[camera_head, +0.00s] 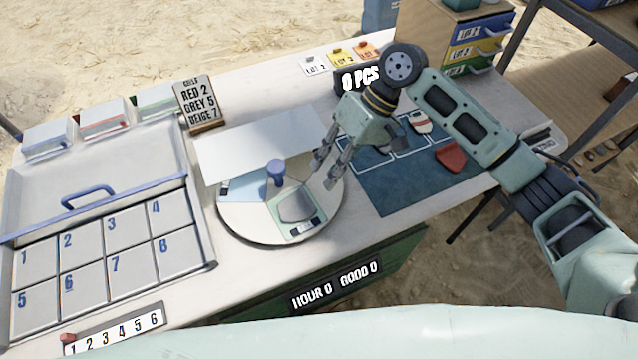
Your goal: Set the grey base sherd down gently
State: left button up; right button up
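A grey sherd (296,206) lies on a pale green card on the round white turntable (245,228). My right gripper (325,171) is above the right part of the turntable, up and to the right of the grey sherd. Its two fingers are apart, with nothing visible between them, and it looks clear of the sherd. My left gripper is not in view.
A blue knob (275,168) and a white panel (262,143) stand at the turntable. A numbered tray (205,240) is on the left. A blue mat (395,203) on the right holds a red sherd (451,156) and a pale banded sherd (420,122), partly beside my arm.

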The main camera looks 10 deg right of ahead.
jog(key=shift+v, duration=1.9)
